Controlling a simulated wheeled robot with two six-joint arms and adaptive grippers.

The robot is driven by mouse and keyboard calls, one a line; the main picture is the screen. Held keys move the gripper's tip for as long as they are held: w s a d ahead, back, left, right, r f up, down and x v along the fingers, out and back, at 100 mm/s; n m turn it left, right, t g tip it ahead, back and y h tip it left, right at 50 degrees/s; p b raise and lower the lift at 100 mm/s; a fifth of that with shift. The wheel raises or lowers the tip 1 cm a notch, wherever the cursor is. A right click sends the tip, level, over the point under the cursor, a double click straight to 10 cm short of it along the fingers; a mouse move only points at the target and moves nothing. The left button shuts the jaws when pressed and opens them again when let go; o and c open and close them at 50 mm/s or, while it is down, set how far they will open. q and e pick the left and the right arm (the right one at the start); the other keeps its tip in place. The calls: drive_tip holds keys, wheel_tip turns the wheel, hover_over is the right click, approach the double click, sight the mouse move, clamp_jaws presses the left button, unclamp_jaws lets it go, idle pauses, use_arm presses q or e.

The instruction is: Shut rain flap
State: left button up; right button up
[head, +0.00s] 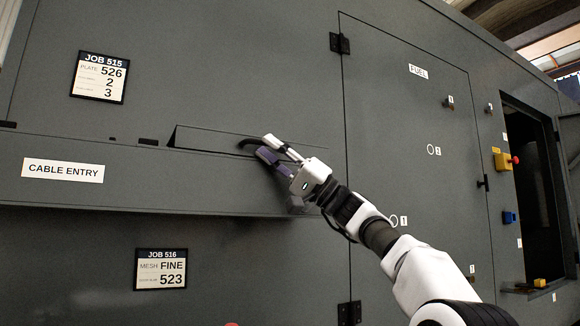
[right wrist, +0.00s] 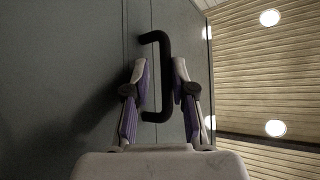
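The rain flap (head: 210,139) is a grey strip on top of the ledge marked CABLE ENTRY. A dark wedge at its left end shows that it stands a little out from the wall. A black bar handle (head: 249,142) sits toward its right end. My right gripper (head: 262,146) is at this handle. In the right wrist view the handle (right wrist: 165,75) runs between the two fingers of the gripper (right wrist: 160,65), which are apart, with a gap visible on the left. Whether the right finger touches the bar I cannot tell. My left gripper is not in view.
The CABLE ENTRY ledge (head: 130,180) juts out from the grey wall. Job plates hang above (head: 100,77) and below (head: 161,269) it. A closed FUEL door (head: 410,130) is to the right, then a dark opening (head: 530,190) with a red-and-yellow button box (head: 503,160).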

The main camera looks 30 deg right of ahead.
drive_tip(key=v, duration=1.1)
drive_tip(key=shift+d+f, duration=0.2)
drive_tip(key=shift+s, duration=0.1)
